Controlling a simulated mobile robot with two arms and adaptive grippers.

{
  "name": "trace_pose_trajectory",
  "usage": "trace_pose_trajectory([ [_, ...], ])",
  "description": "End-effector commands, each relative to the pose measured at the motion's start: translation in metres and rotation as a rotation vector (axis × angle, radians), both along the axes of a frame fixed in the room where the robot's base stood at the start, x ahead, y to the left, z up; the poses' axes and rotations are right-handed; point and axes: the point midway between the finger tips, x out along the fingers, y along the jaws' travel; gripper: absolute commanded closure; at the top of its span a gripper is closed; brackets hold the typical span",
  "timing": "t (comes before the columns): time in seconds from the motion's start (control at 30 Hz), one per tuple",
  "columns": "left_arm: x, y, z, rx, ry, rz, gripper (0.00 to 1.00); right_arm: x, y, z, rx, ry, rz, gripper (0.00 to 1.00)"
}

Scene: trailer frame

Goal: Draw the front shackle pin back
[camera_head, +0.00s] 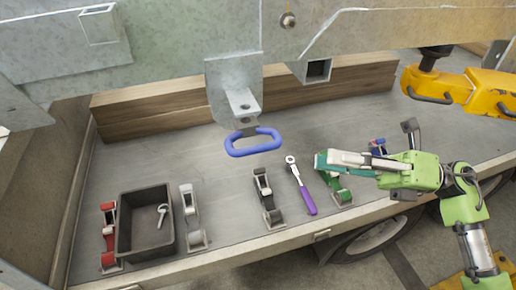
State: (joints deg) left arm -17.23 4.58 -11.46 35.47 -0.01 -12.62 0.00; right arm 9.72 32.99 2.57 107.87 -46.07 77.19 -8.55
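A grey metal bracket (239,98) with holes in its foot hangs from the frame beam near the middle. A blue loop handle (253,142) sits directly below it, and seems to join it at the top. I cannot tell clearly which part is the front shackle pin. My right gripper (342,161), on a green arm, reaches in from the right and points left, well to the right of the blue handle and apart from it. A teal piece shows along its fingers. I cannot tell if it is held or how far the fingers are apart. My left gripper is out of view.
A dark tray (146,250) with a small silver part (162,214) stands at the left. Red (108,236), grey (193,217), and black (267,198) clamps and a purple-handled ratchet (301,184) lie along the front. A timber (160,107) runs behind. A yellow unit (468,90) is at right.

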Motion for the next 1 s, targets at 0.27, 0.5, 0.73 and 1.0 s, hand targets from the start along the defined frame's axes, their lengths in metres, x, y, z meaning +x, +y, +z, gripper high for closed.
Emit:
trace_pose_trajectory([
  [0.27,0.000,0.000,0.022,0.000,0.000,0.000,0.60,-0.002,0.038,0.014,0.002,-0.002,0.006,0.74],
  [0.5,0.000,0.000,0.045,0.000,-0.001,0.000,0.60,-0.002,0.089,0.026,0.004,-0.001,0.005,0.74],
  [0.73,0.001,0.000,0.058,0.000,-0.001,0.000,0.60,-0.001,0.123,0.031,0.002,-0.001,0.002,0.74],
  [1.0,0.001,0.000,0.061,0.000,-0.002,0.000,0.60,-0.001,0.134,0.030,0.000,0.000,0.002,0.74],
])
